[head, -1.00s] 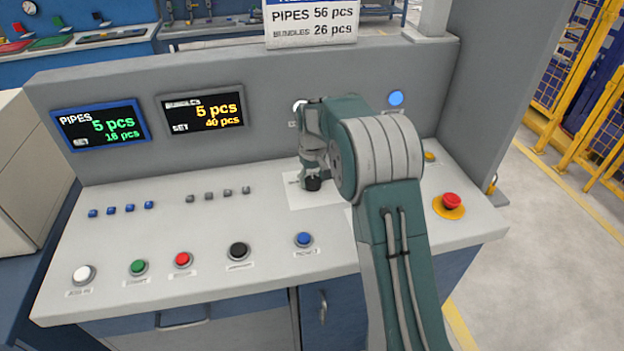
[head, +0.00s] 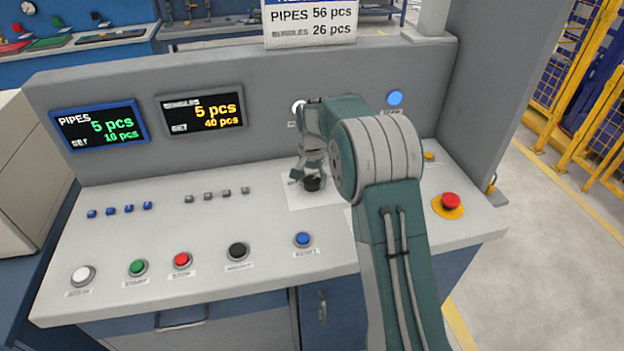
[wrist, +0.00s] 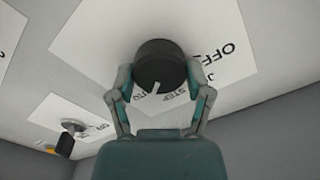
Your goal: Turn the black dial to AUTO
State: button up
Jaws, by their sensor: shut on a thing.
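The black dial (wrist: 158,62) is a round knob on a white label plate (wrist: 100,32). In the wrist view its white pointer mark faces toward my palm, between two partly hidden words; one reads STEP. OFF is printed to the right of the dial. I cannot tell which position the pointer is exactly on. My gripper (wrist: 160,76) has a finger on each side of the dial and is shut on it. In the head view the dial (head: 312,184) sits just under my gripper (head: 307,178), on the console top.
A red emergency button (head: 451,201) on a yellow base is at the right. Green (head: 138,267), red (head: 182,260), black (head: 237,251) and blue (head: 303,239) push buttons line the front. The upright panel with two screens (head: 202,109) stands behind.

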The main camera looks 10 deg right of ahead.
aim_at(311, 179)
jog(key=shift+f+m, duration=0.15)
jog(key=shift+m, duration=0.45)
jog(key=o, duration=1.1)
jog(key=shift+a, duration=0.1)
jog(key=shift+o, duration=0.2)
notch_tip(311, 179, up, 12)
